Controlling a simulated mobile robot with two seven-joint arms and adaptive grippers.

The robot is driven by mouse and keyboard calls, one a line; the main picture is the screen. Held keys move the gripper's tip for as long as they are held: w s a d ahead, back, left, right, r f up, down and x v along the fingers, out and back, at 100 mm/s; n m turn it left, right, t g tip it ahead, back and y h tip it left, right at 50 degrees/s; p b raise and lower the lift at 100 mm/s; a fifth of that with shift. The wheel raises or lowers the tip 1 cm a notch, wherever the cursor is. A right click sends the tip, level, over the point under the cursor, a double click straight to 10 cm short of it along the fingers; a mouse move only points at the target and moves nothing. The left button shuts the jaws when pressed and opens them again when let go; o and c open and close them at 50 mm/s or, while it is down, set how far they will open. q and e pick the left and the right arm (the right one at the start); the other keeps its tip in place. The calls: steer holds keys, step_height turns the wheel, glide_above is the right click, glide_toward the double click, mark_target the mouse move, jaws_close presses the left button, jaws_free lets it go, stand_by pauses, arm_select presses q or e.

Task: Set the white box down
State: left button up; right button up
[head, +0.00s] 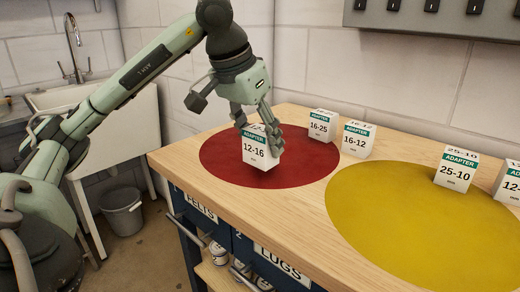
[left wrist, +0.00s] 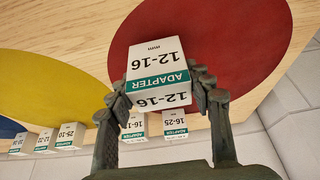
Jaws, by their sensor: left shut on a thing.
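A white box labelled 12-16 ADAPTER (head: 258,152) is at the red disc (head: 222,165) on the wooden bench in the head view. My left gripper (head: 258,127) is shut on this box from above and behind. In the left wrist view the box (left wrist: 157,62) sits between the two fingertips (left wrist: 160,85), with the red disc (left wrist: 235,40) behind it. The box looks upright and its base is over the red disc; whether it touches the surface I cannot tell. My right gripper is not in view.
White boxes 16-25 (head: 322,127) and 16-12 (head: 357,141) stand near the red disc's right edge. Box 25-10 (head: 456,172) stands on the yellow disc (head: 400,215), with another box (head: 508,183) at the right edge. A wall (head: 330,70) is behind.

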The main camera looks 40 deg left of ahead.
arm_select(q)
step_height(320, 180, down, 2)
steer(key=shift+f, duration=0.2)
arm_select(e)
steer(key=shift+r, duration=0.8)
arm_select(q)
steer(key=shift+f+b, duration=0.15)
steer(key=shift+b, duration=0.15)
steer(key=o, duration=1.2)
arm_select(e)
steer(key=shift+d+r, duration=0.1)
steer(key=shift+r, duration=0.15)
arm_select(q)
steer(key=shift+o, duration=0.2)
